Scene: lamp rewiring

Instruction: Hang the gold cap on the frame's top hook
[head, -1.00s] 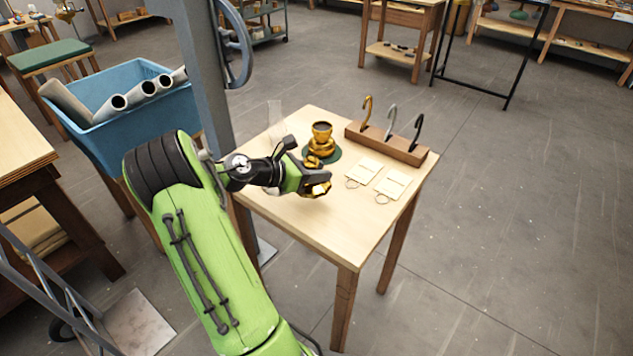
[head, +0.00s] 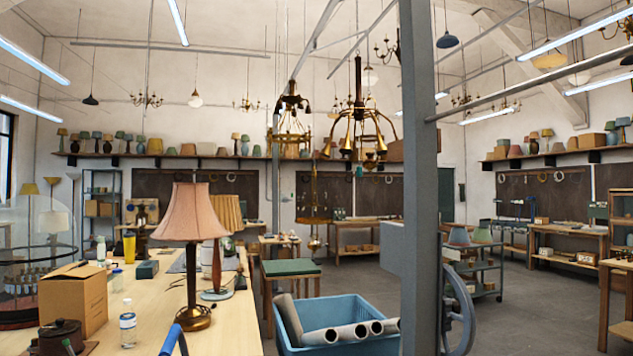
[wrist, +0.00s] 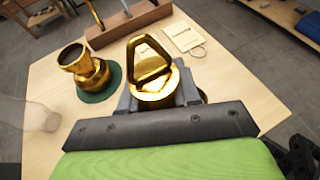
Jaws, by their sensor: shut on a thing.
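The gold cap (wrist: 157,92), a shiny round piece with a triangular loop on top, is held in my gripper (wrist: 160,101) in the wrist view. The dark jaws are shut on it, with the loop standing clear above them. In the head view a grey post (head: 418,190) stands right of centre, with a grey bar (head: 530,84) running to the right near its top. I cannot make out a top hook there. My gripper and the cap are outside the head view.
Below my gripper, a wooden table (wrist: 55,80) bears a stacked gold piece (wrist: 88,66) on a green disc (wrist: 98,97), a wooden hook block (wrist: 128,24) and a pale tag (wrist: 183,37). A blue tub (head: 345,310) and handwheel (head: 460,310) stand near the post.

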